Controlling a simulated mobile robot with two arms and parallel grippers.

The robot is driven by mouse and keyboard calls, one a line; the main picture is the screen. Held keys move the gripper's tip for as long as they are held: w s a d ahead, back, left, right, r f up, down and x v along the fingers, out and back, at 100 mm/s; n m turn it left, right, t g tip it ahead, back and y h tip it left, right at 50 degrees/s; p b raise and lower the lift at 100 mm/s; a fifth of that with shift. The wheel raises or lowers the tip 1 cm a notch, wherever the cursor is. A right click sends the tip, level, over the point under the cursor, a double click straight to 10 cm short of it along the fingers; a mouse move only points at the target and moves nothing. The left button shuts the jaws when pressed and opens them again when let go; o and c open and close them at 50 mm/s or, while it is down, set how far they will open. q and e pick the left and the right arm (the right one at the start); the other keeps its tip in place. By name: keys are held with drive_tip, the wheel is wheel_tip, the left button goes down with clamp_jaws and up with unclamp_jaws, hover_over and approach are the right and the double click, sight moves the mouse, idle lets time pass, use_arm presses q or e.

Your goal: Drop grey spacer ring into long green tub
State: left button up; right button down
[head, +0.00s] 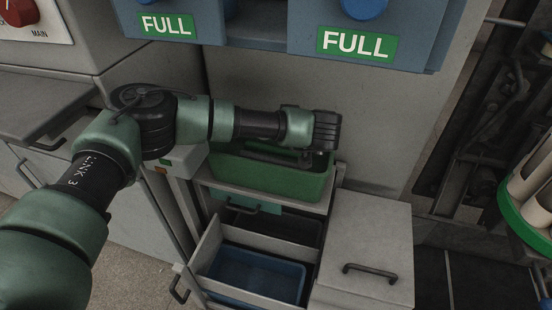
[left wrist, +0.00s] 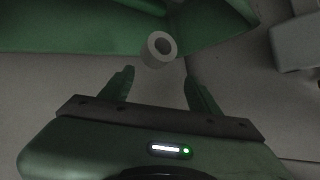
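The long green tub (head: 268,180) stands on a shelf below the blue machine housing. My left gripper (head: 306,160) is above the tub's right part in the head view, its fingers mostly hidden. In the left wrist view my left gripper (left wrist: 161,84) is open, its two fingers spread apart. The grey spacer ring (left wrist: 148,51) shows just beyond the fingertips, between their lines and apart from both fingers. It overlaps the edge of the green tub (left wrist: 75,35) in that view. I cannot tell whether it rests on something or is in the air. My right gripper is not in view.
Below the tub, an open drawer holds a blue bin (head: 255,275). A grey cabinet with a handle (head: 370,240) stands at right. The blue housing with FULL labels (head: 355,45) hangs above my arm. A green-rimmed carousel of pale cones (head: 530,190) is far right.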

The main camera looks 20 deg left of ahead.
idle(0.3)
use_arm(q)
drive_tip(key=p+v, duration=0.1)
drive_tip(key=v, duration=0.6)
drive_tip(key=shift+s+d+r, duration=0.2)
drive_tip(key=shift+d, duration=0.05)
